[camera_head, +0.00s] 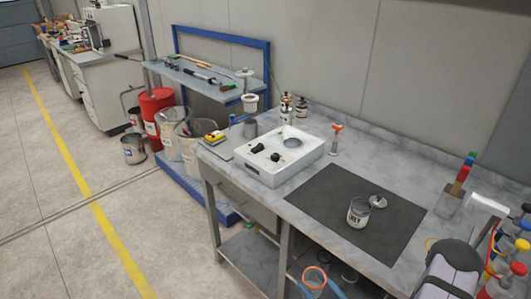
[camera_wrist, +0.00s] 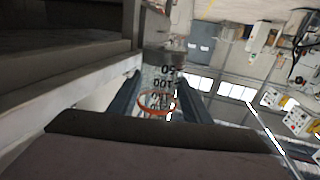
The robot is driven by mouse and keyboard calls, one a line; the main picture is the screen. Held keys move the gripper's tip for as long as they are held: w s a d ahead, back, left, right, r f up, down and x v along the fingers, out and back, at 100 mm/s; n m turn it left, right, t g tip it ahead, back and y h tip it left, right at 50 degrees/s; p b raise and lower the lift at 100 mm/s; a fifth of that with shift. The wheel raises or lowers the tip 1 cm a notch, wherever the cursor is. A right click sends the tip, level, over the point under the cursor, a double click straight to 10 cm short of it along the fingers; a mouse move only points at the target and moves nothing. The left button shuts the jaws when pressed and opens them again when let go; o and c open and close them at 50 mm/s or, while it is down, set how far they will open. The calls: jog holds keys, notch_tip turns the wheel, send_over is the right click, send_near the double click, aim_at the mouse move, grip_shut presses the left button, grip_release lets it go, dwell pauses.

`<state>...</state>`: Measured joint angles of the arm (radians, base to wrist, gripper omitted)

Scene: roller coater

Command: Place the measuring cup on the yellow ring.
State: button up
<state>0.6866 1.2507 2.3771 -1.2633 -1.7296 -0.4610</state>
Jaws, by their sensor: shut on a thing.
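The measuring cup is clear with an orange rim and dark volume marks. In the wrist view the cup (camera_wrist: 163,84) sits upside down in the picture between the two fingers of my gripper (camera_wrist: 161,92), which is shut on it. In the head view the cup (camera_head: 315,279) is at the bottom edge, in front of the bench's front edge, with blue finger parts beside it. The yellow ring (camera_head: 429,242) lies on the bench at the right, partly hidden by my arm. The cup is apart from the ring, to its left in the picture.
A white device (camera_head: 279,157) stands behind. A holder (camera_head: 448,203) and colourful-capped bottles (camera_head: 521,245) stand at the right. The bench edge (camera_wrist: 75,100) is close in the wrist view.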

jog(key=shift+d+r, duration=0.5)
jog(key=shift+d, duration=0.2)
jog(key=shift+w+d+r, duration=0.2)
jog(key=shift+w+r, duration=0.05)
jog(key=shift+r, duration=0.05)
jog(key=w+d+r+m+t+h, duration=0.1)
jog(key=w+d+r, duration=0.1)
jog(key=r, duration=0.3)
jog(key=w+d+r+h, duration=0.1)
jog(key=w+d+r, duration=0.15)
jog(key=r, duration=0.35)
jog(key=s+d+r+m+h+p, duration=0.1)
jog(key=d+r+m+h, duration=0.3)
jog(key=d, duration=0.5)
jog(key=s+d+r+m+h+p, duration=0.1)
jog(key=s+d+m+h, duration=0.15)
jog(key=d+h, duration=0.45)
jog(key=s+d+r+m+h, duration=0.1)
jog(key=d+r+m+h, duration=0.2)
jog(key=d, duration=0.8)
jog(key=shift+w+a+f+p, duration=0.15)
jog(key=shift+f+p, duration=0.1)
jog(key=shift+f, duration=1.45)
jog(key=shift+w+d+f+p, duration=0.1)
jog(key=shift+w+f+p, duration=0.1)
jog(key=shift+f, duration=1.5)
jog(key=shift+f, duration=1.9)
